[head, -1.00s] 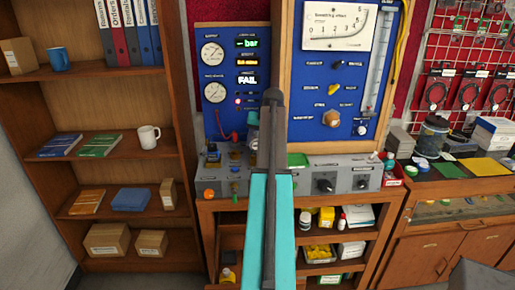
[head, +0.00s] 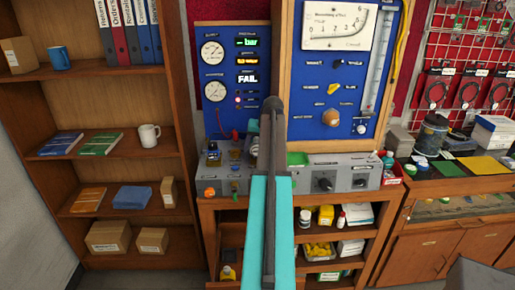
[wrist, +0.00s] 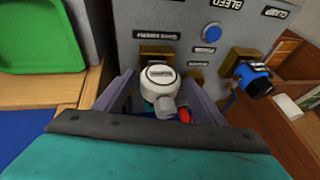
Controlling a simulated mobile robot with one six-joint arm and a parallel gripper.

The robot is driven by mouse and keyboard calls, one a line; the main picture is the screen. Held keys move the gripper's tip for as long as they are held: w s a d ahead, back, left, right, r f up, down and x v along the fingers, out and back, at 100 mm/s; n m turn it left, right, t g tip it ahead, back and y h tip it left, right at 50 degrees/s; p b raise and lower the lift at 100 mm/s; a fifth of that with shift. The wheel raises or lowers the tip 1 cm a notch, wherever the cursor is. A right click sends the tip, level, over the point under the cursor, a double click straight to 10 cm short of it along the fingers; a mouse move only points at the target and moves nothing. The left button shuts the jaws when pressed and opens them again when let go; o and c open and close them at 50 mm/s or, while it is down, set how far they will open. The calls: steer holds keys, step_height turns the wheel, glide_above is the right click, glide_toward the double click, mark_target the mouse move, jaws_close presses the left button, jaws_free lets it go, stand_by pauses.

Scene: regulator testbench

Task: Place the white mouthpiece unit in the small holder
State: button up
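The white mouthpiece unit (wrist: 160,76) shows in the wrist view as a round white cap with a dark label and a grey stub toward me. It is between the two purple-grey fingers of my gripper (wrist: 161,80), with a narrow gap visible on each side. My gripper looks open around it. A small brass-coloured holder (wrist: 156,49) on the grey bench front is directly behind the unit. The unit hides the holder's lower part, so I cannot tell whether it is seated. In the head view my arm hides the fingers and most of this spot.
A second brass holder (wrist: 243,56) has a blue-and-black piece (wrist: 254,77) close to the right finger. A blue button (wrist: 212,31) is above. A green tray (wrist: 40,35) lies at the left. The bench's control box (head: 335,178) stands below the blue gauge panel (head: 235,75).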

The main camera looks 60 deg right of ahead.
steer(key=shift+r, duration=0.2)
steer(key=b+v, duration=0.2)
steer(key=v, duration=1)
stand_by(0.4)
steer(key=shift+f, duration=0.1)
stand_by(0.6)
